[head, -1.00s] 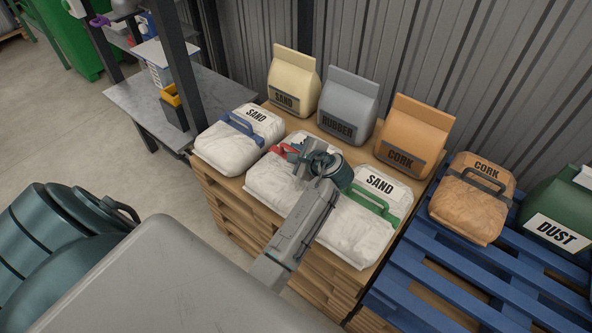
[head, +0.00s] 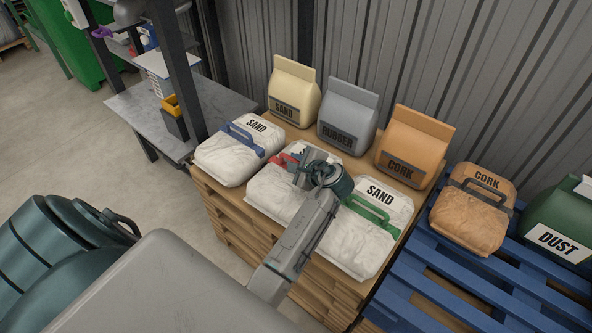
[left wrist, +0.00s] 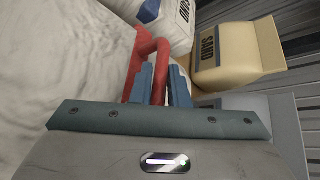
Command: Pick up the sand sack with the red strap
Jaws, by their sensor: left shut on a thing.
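The white sand sack with the red strap (head: 262,192) lies on the wooden pallet stack, between two other white sand sacks. My left gripper (head: 294,163) is over its top and partly hides it. In the left wrist view the red strap (left wrist: 138,68) runs between the two blue fingers of my left gripper (left wrist: 166,84), which is shut on it. The white side of the sack (left wrist: 60,60) fills the left of that view. The sack appears to rest on the pallet. My right gripper is not in view.
A blue-strapped sand sack (head: 225,160) and a green-strapped one (head: 352,245) lie on either side. Standing sand (head: 297,88), rubber (head: 350,110) and cork (head: 420,135) bags are behind. A blue pallet (head: 420,275) with a cork sack (head: 465,225) is at right.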

